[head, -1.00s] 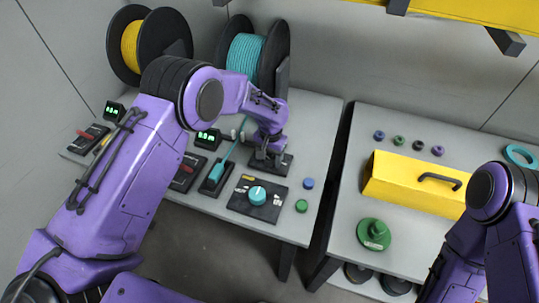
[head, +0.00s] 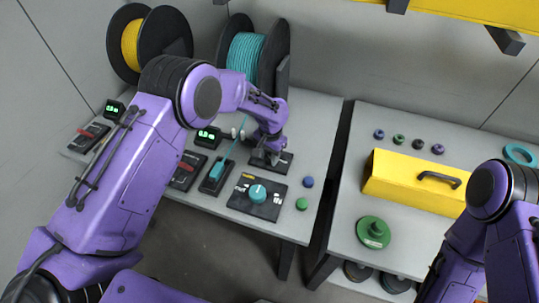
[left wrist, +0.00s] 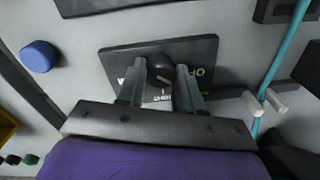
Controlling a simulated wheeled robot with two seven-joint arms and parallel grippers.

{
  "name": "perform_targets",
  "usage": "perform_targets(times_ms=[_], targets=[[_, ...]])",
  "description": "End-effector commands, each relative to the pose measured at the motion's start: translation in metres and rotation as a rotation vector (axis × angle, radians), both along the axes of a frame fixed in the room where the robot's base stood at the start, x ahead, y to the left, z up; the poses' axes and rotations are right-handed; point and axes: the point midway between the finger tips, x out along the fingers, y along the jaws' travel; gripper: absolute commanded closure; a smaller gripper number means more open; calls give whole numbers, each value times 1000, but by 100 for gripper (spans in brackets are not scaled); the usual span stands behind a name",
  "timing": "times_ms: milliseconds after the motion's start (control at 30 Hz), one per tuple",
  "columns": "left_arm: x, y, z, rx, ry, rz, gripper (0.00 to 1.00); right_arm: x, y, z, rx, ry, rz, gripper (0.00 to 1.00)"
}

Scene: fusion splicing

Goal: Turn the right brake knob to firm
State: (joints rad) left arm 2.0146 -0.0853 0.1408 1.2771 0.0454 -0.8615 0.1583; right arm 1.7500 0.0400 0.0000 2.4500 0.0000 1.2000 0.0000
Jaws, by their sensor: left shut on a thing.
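The right brake knob (left wrist: 160,69) is small, round and black with a pale pointer line. It sits on a dark plate (left wrist: 205,48) with white lettering, partly covered by my fingers. My left gripper (left wrist: 160,88) is shut on the knob, one finger on each side. In the head view my left gripper (head: 272,157) is over the plate (head: 285,165) at the back of the left table, and it hides the knob. My right arm shows at the lower right, but its gripper is out of the picture.
A panel with a teal dial (head: 257,194) lies in front of the plate. A blue button (head: 308,182) and a green button (head: 302,204) are to its right. A teal cable (left wrist: 285,60) runs beside the plate. The teal spool (head: 247,58) stands behind.

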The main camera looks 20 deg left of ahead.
Motion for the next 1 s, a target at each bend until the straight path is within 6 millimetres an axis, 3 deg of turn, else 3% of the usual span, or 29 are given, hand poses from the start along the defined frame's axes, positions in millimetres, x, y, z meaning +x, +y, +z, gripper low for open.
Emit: perform_targets(times_ms=[1000], targets=[[1, 1, 0, 0, -2, -949, 95, 0, 0, -1, 0, 0, 0, 20]])
